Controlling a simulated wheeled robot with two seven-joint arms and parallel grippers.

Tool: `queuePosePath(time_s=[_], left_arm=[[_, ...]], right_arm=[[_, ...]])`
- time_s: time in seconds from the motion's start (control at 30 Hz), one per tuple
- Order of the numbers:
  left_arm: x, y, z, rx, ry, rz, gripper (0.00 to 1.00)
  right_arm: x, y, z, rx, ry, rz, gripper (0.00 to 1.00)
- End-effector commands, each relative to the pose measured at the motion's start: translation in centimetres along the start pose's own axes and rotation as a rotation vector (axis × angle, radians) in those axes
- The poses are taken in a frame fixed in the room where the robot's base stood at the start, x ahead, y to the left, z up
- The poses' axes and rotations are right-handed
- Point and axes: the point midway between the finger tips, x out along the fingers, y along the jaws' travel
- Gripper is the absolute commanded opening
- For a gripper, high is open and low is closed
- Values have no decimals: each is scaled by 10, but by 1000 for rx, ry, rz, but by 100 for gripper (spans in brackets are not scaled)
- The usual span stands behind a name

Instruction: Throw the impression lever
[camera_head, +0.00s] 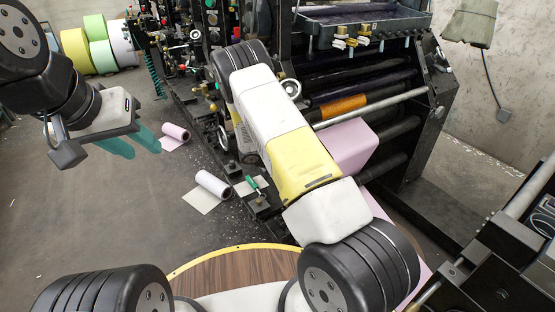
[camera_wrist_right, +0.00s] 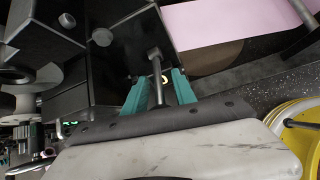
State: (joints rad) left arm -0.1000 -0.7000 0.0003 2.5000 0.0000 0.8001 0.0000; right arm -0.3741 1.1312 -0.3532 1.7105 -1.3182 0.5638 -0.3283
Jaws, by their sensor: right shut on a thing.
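A dark lever (camera_wrist_right: 157,76), a thin rod with a wider black end, stands out from a black machine housing in the right wrist view. My right gripper (camera_wrist_right: 160,90) has its two teal fingers on either side of the rod and is shut on it. In the head view my right arm's white and yellow links cover this gripper and the lever. My left gripper (camera_head: 131,143) hangs over the floor at the left of the head view, empty, with its teal fingers apart and well away from the press (camera_head: 370,90).
Larger yellow, green and pale rolls (camera_head: 76,51) stand at the back left. A round wooden top (camera_head: 240,269) is close in front.

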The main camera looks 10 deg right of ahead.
Motion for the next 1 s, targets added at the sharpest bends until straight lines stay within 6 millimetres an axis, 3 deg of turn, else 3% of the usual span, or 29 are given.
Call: queuePosePath(time_s=[0.77, 0.8, 0.87, 1.0], left_arm=[[0, 0, 0, 0, 0, 0, 36], [0, 0, 0, 0, 0, 0, 36], [0, 0, 0, 0, 0, 0, 36], [0, 0, 0, 0, 0, 0, 36]], right_arm=[[-4, 3, 7, 0, -9, 3, 0], [-4, 3, 7, 0, -9, 3, 40], [-4, 3, 6, 0, -9, 3, 50], [-3, 2, 6, 0, -8, 2, 50]])
